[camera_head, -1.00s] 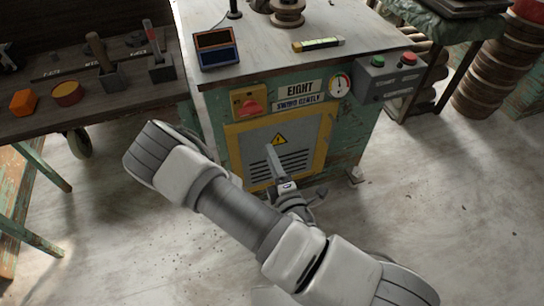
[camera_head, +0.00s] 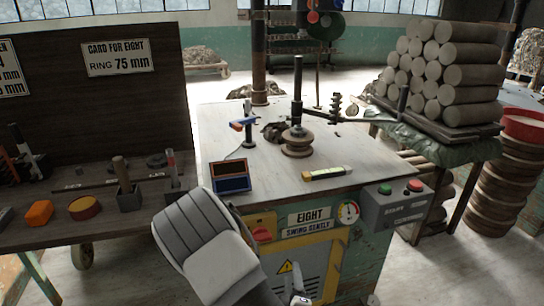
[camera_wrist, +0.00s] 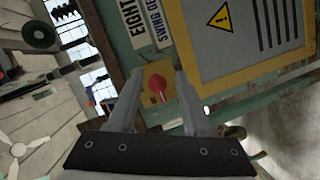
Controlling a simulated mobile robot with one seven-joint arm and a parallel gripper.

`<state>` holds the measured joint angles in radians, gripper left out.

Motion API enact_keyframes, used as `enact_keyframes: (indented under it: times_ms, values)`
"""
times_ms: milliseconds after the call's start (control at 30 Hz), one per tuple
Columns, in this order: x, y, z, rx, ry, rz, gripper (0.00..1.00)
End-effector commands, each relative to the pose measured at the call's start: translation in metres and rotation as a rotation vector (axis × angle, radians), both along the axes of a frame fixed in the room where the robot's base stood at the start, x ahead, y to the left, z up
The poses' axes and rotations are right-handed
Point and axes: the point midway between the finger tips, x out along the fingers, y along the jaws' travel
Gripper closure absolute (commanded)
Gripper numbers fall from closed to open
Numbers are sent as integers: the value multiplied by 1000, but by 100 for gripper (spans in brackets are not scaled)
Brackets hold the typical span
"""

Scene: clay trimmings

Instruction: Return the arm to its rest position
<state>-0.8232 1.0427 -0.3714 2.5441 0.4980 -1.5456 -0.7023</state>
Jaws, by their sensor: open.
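My arm (camera_head: 205,245) is folded in front of the green machine cabinet (camera_head: 372,250) in the head view. Its lower links run out of the bottom of the picture. In the wrist view my gripper (camera_wrist: 157,76) is open, with its two grey fingers apart and nothing held between them. The red knob (camera_wrist: 158,84) on its yellow plate shows between the fingers, beyond them. I cannot tell the exact distance. The knob also shows in the head view (camera_head: 262,235), just right of my arm. The gripper's fingertips are not clear in the head view.
A control box (camera_head: 398,205) sticks out at the right. A dark bench (camera_head: 60,228) with tools is at left. Stacked clay logs (camera_head: 465,55) stand behind right.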

Motion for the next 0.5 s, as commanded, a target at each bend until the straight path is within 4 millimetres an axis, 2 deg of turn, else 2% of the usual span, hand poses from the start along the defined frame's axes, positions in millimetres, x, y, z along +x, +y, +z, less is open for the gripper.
enact_keyframes:
  times_ms: [200, 367, 500]
  values:
    - [17, -9, 14, 271, 158, -161, 50]
    - [21, -10, 29, 447, 272, -246, 50]
    - [20, -9, 49, 588, 362, -298, 50]
